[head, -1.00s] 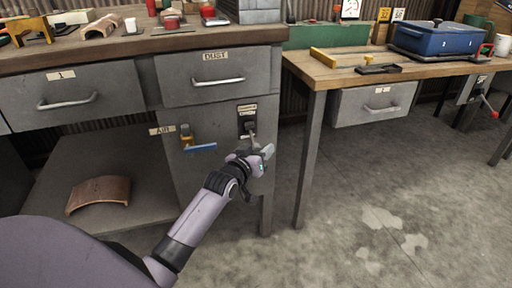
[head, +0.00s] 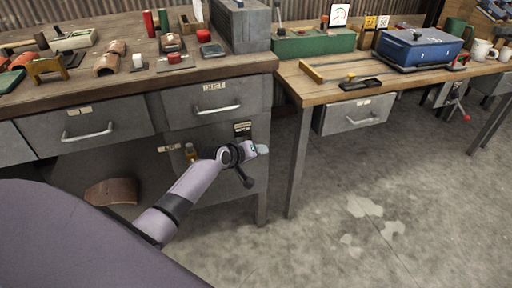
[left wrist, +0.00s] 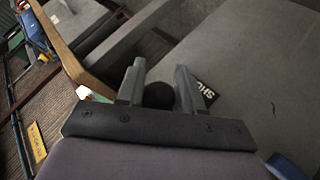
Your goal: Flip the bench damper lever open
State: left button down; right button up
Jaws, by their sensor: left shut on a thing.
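My left gripper (head: 261,150) is at the front of the left bench cabinet, just below the small label plate (head: 242,127) of the damper lever. In the left wrist view, its two fingers (left wrist: 160,82) stand on either side of a dark round knob (left wrist: 158,95) and are shut on it. The knob looks like the end of the damper lever; its stem is hidden. Part of a black label (left wrist: 205,90) reading "SHU" shows beside the right finger. In the head view my gripper and wrist cover the lever. My right gripper is not in view.
An air valve (head: 191,152) is left of the wrist. The dust drawer (head: 200,105) is above. A second lever with a red knob (head: 466,117) is on the right bench. The bench leg (head: 298,165) stands to the right, with open floor (head: 400,190) beyond.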

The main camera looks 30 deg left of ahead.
pick_arm(q)
jog(key=shift+w+a+r+n+g+h+p, duration=0.15)
jog(key=shift+r+p, duration=0.15)
jog(key=shift+r, duration=0.1)
jog(key=shift+w+a+r+n+g+h+p, duration=0.1)
jog(key=shift+r+n+p, duration=0.15)
jog(key=shift+r, duration=0.2)
jog(key=shift+w+a+r+n+g+h+p, duration=0.1)
jog(key=shift+w+a+r+g+h+p, duration=0.05)
jog(key=shift+r+p, duration=0.2)
jog(key=shift+a+r, duration=0.1)
jog(key=c, duration=0.8)
grip_release()
jog(key=shift+s, duration=0.1)
jog(key=shift+p+v, duration=1.4)
jog(key=shift+v, duration=2)
